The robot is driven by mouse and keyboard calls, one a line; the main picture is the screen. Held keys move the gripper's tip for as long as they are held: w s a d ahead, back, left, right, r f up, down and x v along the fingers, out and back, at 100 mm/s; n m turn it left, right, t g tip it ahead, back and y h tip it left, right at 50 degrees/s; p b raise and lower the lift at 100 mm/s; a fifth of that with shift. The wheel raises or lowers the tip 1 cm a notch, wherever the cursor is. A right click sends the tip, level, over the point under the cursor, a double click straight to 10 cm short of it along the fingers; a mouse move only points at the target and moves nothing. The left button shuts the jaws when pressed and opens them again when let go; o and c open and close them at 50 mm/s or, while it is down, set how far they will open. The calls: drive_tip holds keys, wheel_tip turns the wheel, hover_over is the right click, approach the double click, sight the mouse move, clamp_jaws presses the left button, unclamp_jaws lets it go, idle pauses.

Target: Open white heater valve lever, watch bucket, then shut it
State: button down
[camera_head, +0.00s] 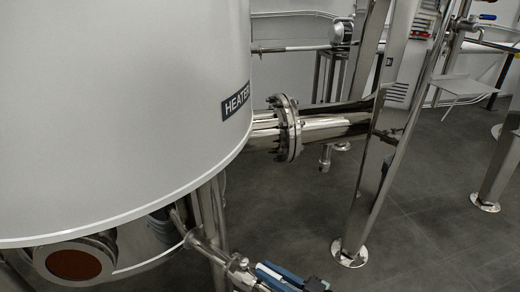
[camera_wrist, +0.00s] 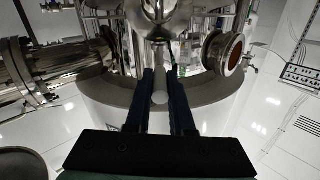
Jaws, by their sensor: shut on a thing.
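The white heater tank (camera_head: 110,100), labelled HEATER, fills the left of the head view. A steel outlet pipe with a valve (camera_head: 238,268) comes out from under it at the bottom of the head view. My gripper (camera_head: 280,276) is at this valve, its blue fingers at the bottom edge. In the wrist view, the dark fingers of my gripper (camera_wrist: 162,90) stand on both sides of a pale lever (camera_wrist: 160,88) and are shut on it. The steel valve body (camera_wrist: 156,8) is just beyond. I cannot make out a bucket for certain.
A flanged steel pipe (camera_head: 288,128) leaves the heater tank to the right. A steel support leg (camera_head: 375,180) stands right of the valve. Grey tiled floor (camera_head: 445,235) is clear between the legs. A round port with a brown face (camera_head: 78,264) sits under the tank.

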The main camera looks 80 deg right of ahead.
drive_tip(key=shift+f, duration=0.15)
drive_tip(key=c, duration=0.8)
unclamp_jaws()
drive_tip(key=shift+s, duration=0.1)
drive_tip(key=shift+s, duration=0.4)
drive_tip(key=p+v, duration=0.4)
drive_tip(key=v, duration=0.8)
drive_tip(key=shift+w+a, duration=0.1)
